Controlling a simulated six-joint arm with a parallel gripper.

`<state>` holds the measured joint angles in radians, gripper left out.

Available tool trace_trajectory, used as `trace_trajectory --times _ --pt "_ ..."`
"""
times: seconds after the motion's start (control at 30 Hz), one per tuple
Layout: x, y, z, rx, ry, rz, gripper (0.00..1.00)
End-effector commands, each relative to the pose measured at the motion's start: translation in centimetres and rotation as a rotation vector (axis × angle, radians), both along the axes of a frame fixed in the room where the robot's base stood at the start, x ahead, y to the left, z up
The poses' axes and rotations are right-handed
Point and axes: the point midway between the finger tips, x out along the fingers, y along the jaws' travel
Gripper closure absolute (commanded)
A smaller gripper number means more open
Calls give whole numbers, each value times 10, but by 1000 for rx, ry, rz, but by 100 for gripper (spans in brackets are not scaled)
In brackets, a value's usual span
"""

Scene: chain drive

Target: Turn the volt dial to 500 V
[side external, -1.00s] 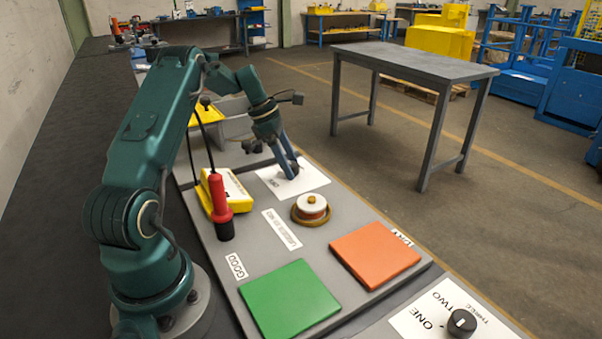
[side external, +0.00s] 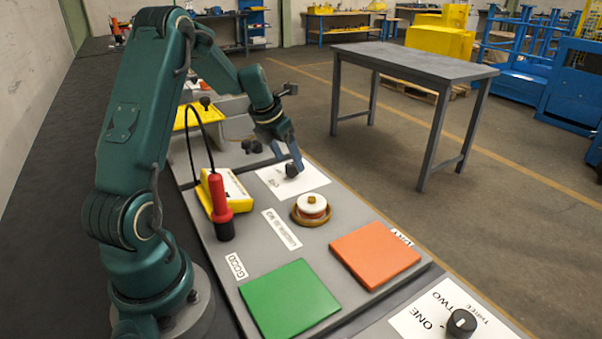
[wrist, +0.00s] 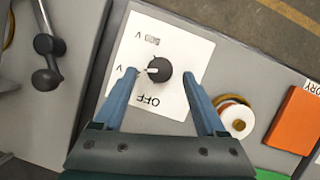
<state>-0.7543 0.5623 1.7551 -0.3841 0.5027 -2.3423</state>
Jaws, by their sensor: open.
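The volt dial (wrist: 158,69) is a round black knob on a white plate (wrist: 185,45). In the wrist view its white pointer faces left, toward a label partly hidden by my left finger. An upside-down OFF label is below the knob, and another V label is above it at the left. My gripper (wrist: 160,77) is open, with one blue finger on each side of the knob in this view and nothing between them. In the side external view the gripper (side external: 294,155) is just above the dial (side external: 291,170), apparently clear of it.
A white and brown spool-like part (side external: 311,207) sits near the plate, with a green pad (side external: 288,300) and an orange pad (side external: 374,254) beyond. A red-handled probe (side external: 219,200) stands by a yellow case. A second black knob (side external: 461,322) is at the lower right.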

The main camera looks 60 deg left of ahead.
Motion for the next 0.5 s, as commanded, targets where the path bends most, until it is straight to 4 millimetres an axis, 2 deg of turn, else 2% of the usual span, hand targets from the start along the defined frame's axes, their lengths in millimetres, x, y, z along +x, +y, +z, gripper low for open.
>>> trace_trajectory --times 0.03,0.17,0.33,0.5 --pt "-4 0 11 4 -4 1 26" --pt "-12 -4 33 6 -5 -3 26" --pt "5 -26 54 43 -46 -79 26" --pt "12 -49 75 81 -82 -149 26"
